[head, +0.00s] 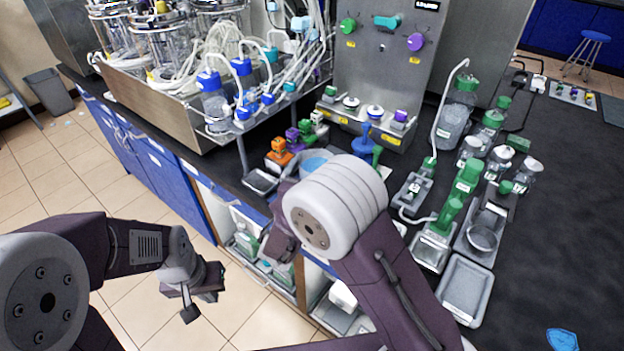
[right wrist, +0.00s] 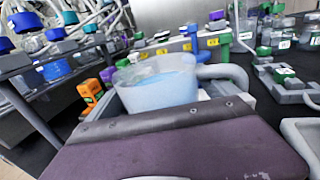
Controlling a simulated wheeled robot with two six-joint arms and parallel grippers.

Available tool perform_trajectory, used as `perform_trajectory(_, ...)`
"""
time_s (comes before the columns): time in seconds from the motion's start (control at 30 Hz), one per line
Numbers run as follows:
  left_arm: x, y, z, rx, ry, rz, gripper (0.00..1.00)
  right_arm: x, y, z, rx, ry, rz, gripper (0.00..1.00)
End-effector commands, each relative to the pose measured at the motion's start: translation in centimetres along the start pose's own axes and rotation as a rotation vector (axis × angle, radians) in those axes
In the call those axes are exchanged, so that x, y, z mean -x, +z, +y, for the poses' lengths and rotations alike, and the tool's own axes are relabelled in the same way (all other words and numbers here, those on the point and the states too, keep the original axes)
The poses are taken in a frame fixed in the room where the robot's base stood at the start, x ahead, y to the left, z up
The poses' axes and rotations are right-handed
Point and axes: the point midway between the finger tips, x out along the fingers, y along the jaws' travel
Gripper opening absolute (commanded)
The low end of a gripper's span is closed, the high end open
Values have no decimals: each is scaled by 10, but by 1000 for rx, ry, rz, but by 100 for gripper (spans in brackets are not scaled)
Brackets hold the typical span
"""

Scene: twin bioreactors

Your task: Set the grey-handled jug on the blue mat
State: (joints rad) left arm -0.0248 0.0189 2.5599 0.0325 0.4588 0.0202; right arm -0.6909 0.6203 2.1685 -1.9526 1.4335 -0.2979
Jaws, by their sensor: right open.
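The jug (right wrist: 160,85) is translucent with blue liquid in it, and its grey handle (right wrist: 226,74) points right in the right wrist view. In the head view the jug (head: 314,160) is partly hidden behind my right wrist. My right gripper (head: 284,238) is open, in front of the jug, mostly hidden by its own wrist; whether it touches the jug is unclear. A flat blue patch (head: 562,339) at the bottom right may be the mat. My left gripper (head: 200,300) is low over the floor at left, with nothing seen in it.
Orange, purple and green blocks (head: 285,147) stand left of the jug. Green-capped bottles and trays (head: 466,290) crowd the counter to the right. A steel panel (head: 385,60) stands behind.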

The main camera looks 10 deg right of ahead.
Motion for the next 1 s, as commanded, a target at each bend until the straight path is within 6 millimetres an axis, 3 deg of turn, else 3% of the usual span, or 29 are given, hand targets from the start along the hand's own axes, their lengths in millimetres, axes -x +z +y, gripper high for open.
perform_trajectory(0.3,1,0,0,0,0,0,0,63,0,1,1,6,0,98)
perform_trajectory(0.5,2,0,0,0,0,0,0,95,0,1,-1,5,-1,98)
perform_trajectory(0.7,2,0,0,0,0,0,0,109,0,0,0,1,-1,98)
perform_trajectory(1.0,2,0,0,0,0,0,0,109,0,0,0,0,-1,98)
